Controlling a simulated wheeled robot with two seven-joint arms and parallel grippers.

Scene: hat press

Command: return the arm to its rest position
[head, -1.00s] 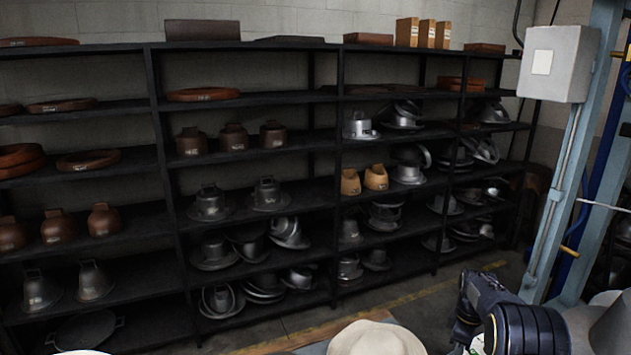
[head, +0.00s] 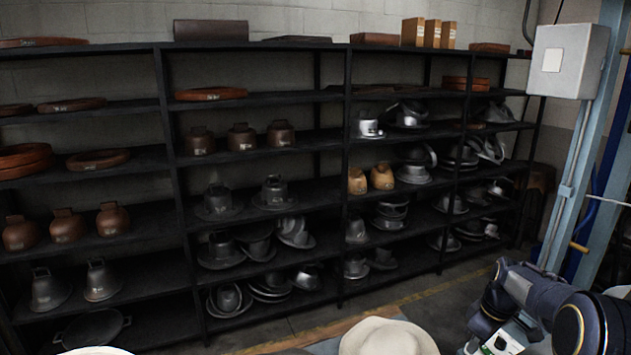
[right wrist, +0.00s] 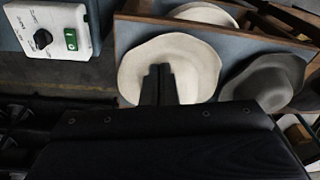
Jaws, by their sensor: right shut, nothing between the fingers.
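My right arm (head: 535,290) comes in at the lower right of the head view, bent, with its dark links in front of the blue press frame. My right gripper (right wrist: 158,84) shows in the right wrist view. Its dark fingers are together, with nothing held between them, and appear in front of a cream hat (right wrist: 190,58). I cannot tell the gap between fingers and hat. In the head view the fingertips are not clearly visible. My left arm and gripper are not in view.
A cream hat (head: 388,339) shows at the bottom of the head view. A grey hat (right wrist: 262,82) lies right of the cream one. A white control box (right wrist: 58,28) with a knob is at upper left. Black shelves (head: 330,208) with hat moulds line the wall. A grey box (head: 568,60) hangs on the frame.

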